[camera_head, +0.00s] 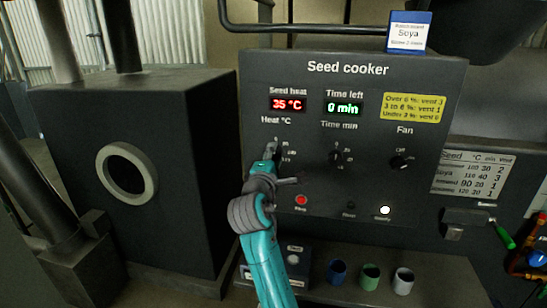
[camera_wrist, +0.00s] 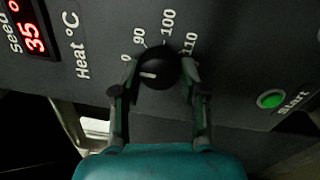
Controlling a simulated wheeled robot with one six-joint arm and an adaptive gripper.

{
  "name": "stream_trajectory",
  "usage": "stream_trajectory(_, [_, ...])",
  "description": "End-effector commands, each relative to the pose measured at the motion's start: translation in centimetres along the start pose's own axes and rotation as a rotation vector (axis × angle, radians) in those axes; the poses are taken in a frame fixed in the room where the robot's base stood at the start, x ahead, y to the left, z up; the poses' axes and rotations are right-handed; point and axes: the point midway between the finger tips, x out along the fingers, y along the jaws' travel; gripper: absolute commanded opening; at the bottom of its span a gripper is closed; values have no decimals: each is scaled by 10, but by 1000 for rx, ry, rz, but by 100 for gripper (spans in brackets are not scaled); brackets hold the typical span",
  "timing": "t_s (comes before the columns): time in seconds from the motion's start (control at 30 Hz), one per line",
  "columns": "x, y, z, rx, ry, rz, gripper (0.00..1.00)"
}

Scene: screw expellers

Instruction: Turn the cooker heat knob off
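The heat knob (camera_wrist: 158,70) is a black round knob with a white mark, under the label "Heat °C" on the seed cooker (camera_head: 350,85). In the wrist view its mark points left, nearest the 0 among the labels 0, 90, 100 and 110. My gripper (camera_wrist: 159,67) has one finger on each side of the knob, the tips level with it and very close; whether they touch it is unclear. In the head view my gripper (camera_head: 275,152) partly covers the knob. The red display (camera_head: 288,104) reads 35 °C.
The time knob (camera_head: 336,156) and fan knob (camera_head: 398,162) are to the right, the green display (camera_head: 343,108) reading 0 min. In the wrist view a green Start button (camera_wrist: 270,99) is lower right. Cups (camera_head: 370,276) stand below.

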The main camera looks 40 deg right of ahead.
Motion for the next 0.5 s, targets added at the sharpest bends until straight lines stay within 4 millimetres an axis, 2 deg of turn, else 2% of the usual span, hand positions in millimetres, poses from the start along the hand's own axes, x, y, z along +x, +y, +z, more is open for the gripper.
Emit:
stream_trajectory(0.03, [0,-1,-1,-1,1,-2,59])
stream_trajectory(0.07, [0,-1,0,-1,1,-1,67])
stream_trajectory(0.37, [0,0,0,1,0,0,67])
stream_trajectory(0.5, [-9,0,-1,1,1,1,67])
